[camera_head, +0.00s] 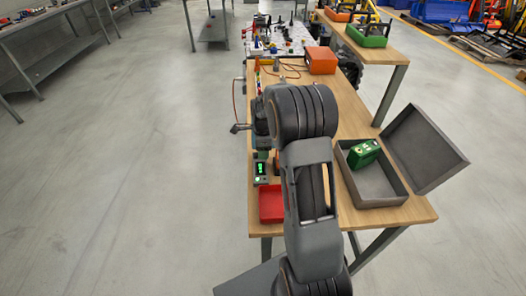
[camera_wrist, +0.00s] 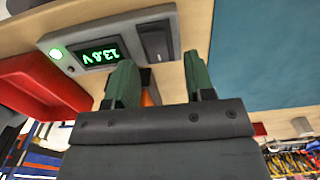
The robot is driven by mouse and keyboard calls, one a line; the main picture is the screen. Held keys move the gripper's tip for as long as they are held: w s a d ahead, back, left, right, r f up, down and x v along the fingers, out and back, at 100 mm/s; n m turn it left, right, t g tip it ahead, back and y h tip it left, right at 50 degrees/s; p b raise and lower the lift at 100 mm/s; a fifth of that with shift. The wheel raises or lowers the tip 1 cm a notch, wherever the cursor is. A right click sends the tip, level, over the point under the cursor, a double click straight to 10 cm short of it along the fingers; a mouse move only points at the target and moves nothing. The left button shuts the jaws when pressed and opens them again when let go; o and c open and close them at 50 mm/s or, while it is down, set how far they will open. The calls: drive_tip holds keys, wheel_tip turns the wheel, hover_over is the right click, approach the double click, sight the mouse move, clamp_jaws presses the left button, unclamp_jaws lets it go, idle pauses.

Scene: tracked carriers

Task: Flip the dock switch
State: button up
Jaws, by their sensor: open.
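The dock (camera_wrist: 60,42) is a grey unit in the wrist view, with a lit green light and a green display reading 13.8V, upside down. Its black rocker switch (camera_wrist: 155,42) sits on the right part of the panel. My gripper (camera_wrist: 158,72) is open, its two green fingers apart with the switch just beyond and between their tips. I cannot tell whether anything touches the switch. In the head view the dock (camera_head: 261,172) shows its lit display left of my arm; the arm hides my gripper and the switch there.
A red tray (camera_head: 271,206) lies beside the dock on the wooden table (camera_head: 408,212). A grey case (camera_head: 374,203) with its lid open holds a green battery (camera_head: 362,153) at right. An orange box (camera_head: 321,60) stands farther back. Open floor lies left.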

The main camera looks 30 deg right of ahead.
drive_tip(key=shift+f, duration=0.55)
drive_tip(key=shift+c, duration=0.3)
clamp_jaws()
drive_tip(key=shift+w+a+g+h, duration=0.1)
drive_tip(key=shift+a+g+h, duration=0.25)
drive_tip(key=shift+h, duration=0.65)
drive_tip(key=shift+r+g+h+b, duration=0.15)
drive_tip(key=shift+g+h+b, duration=0.1)
drive_tip(key=shift+h+b, duration=0.15)
drive_tip(key=shift+o, duration=0.3)
unclamp_jaws()
